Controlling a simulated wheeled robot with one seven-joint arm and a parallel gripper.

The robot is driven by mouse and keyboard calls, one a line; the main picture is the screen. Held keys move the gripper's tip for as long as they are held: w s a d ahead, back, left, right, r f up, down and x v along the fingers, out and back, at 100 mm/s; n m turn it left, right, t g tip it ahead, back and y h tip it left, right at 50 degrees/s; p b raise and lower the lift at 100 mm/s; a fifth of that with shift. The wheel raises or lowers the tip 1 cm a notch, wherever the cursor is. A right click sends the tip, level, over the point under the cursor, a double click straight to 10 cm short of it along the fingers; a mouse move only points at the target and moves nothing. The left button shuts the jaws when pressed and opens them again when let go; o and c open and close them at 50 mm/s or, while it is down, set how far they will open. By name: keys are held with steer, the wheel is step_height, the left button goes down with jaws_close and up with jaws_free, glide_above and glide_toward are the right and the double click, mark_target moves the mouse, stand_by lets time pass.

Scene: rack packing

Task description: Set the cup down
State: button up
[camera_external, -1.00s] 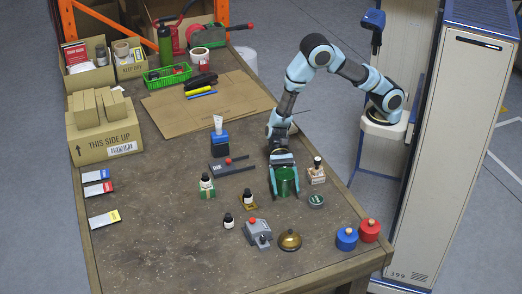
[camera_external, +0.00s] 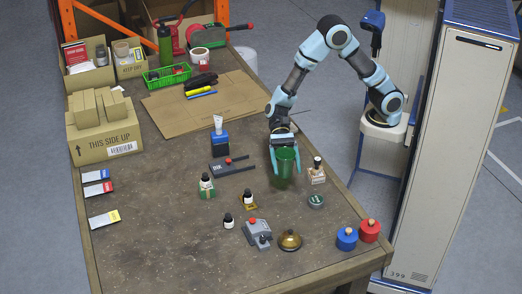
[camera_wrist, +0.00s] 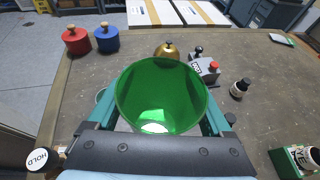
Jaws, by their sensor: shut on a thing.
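A translucent green cup (camera_external: 286,166) is upright between the fingers of my gripper (camera_external: 285,150), near the right side of the worktable (camera_external: 150,240). My gripper is shut on it. The cup appears a little above the tabletop, with a dark patch under it; the exact gap is hard to tell. In the wrist view, the open mouth of the cup (camera_wrist: 161,95) faces the camera and looks empty. A finger shows on each side of it.
A HOLD stamp (camera_external: 317,172) and a small round tin (camera_external: 316,200) stand close on the right. Small dark bottles (camera_external: 248,197), a grey device (camera_external: 257,231) and a brass bell (camera_external: 290,240) are nearer the front. Blue (camera_external: 347,238) and red (camera_external: 369,230) pots stand at the front right corner.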

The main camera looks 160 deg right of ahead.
mark_target(286, 168)
step_height(286, 168, up, 5)
steer(key=shift+r, duration=0.2)
steer(key=shift+d+r, duration=0.1)
steer(key=shift+r, duration=0.2)
steer(key=w+d+f+m+t+h+b, duration=0.1)
steer(key=w+d+m+h+b, duration=0.2)
steer(key=d, duration=0.4)
steer(key=w+d+f+m+h+b, duration=0.2)
steer(key=d+m+h+b, duration=0.15)
steer(key=d, duration=0.45)
steer(key=w+d+f+m+t+h+b, duration=0.1)
steer(key=w+d+m+h+b, duration=0.2)
steer(key=d, duration=0.4)
steer(key=s+d+r+m+g+h+b, duration=0.2)
steer(key=s+d+m+g+h+b, duration=0.3)
steer(key=d, duration=0.4)
steer(key=s+d+r+m+g+h+b, duration=0.2)
steer(key=s+d+m+g+h+b, duration=0.1)
steer(key=d+m+h+b, duration=0.4)
steer(key=shift+n+y, duration=0.85)
steer(key=shift+y, duration=0.1)
steer(key=f+b, duration=0.2)
steer(key=f, duration=0.3)
steer(key=f+b, duration=0.2)
steer(key=f, duration=0.3)
steer(key=d+f+b, duration=0.1)
steer(key=f+b, duration=0.1)
steer(key=f, duration=0.3)
steer(key=shift+d+b, duration=0.1)
steer(key=shift+b, duration=0.2)
